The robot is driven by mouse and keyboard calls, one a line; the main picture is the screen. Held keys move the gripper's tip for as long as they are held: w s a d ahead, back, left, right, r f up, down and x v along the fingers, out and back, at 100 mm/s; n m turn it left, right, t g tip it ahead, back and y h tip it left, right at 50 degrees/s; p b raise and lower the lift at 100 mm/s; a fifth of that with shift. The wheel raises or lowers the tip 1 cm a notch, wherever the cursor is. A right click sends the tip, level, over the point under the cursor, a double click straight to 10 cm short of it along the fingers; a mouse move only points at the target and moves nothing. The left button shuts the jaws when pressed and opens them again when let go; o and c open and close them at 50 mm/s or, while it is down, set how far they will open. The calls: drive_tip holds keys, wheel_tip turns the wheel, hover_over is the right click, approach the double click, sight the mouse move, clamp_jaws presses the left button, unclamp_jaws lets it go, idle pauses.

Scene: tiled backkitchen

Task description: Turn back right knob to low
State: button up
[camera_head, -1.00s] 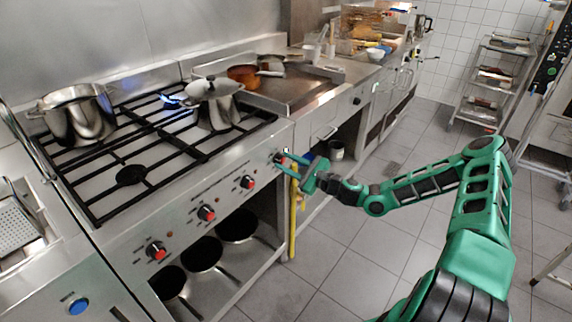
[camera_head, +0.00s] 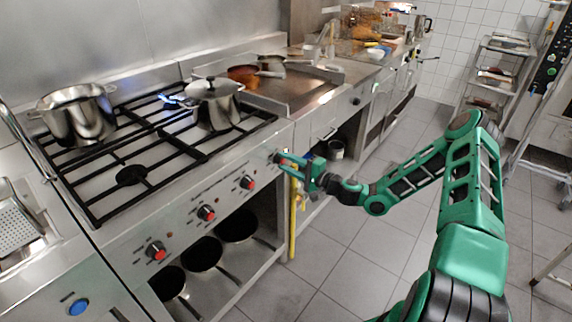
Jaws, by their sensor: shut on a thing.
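The steel stove (camera_head: 130,228) has a front panel with a row of red-and-black knobs. Three show clearly: the left knob (camera_head: 156,250), the middle knob (camera_head: 207,213) and another knob (camera_head: 248,182) farther right. My gripper (camera_head: 284,160) is at the right end of this panel, shut on the rightmost knob, which its fingers mostly hide. I cannot tell that knob's setting. A blue flame (camera_head: 172,99) burns at the back burner, beside a lidded steel pot (camera_head: 217,112).
A large open pot (camera_head: 78,116) stands at the stove's back left. Pans (camera_head: 201,254) lie on the shelf below. A yellow hose-like thing (camera_head: 293,215) hangs just under my gripper. A steel rack (camera_head: 492,82) stands at the back right. The tiled floor (camera_head: 335,255) has free room.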

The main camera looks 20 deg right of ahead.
drive_tip(key=n, duration=0.6)
drive_tip(key=shift+f, duration=0.2)
drive_tip(key=shift+s+n, duration=0.1)
drive_tip(key=shift+n, duration=0.2)
drive_tip(key=o, duration=1)
drive_tip(key=shift+o, duration=0.2)
drive_tip(key=shift+s+d+r, duration=0.1)
drive_tip(key=shift+s+d, duration=0.2)
drive_tip(key=shift+s, duration=0.05)
drive_tip(key=v, duration=0.9)
drive_tip(key=shift+s+d, duration=0.2)
drive_tip(key=shift+s, duration=0.05)
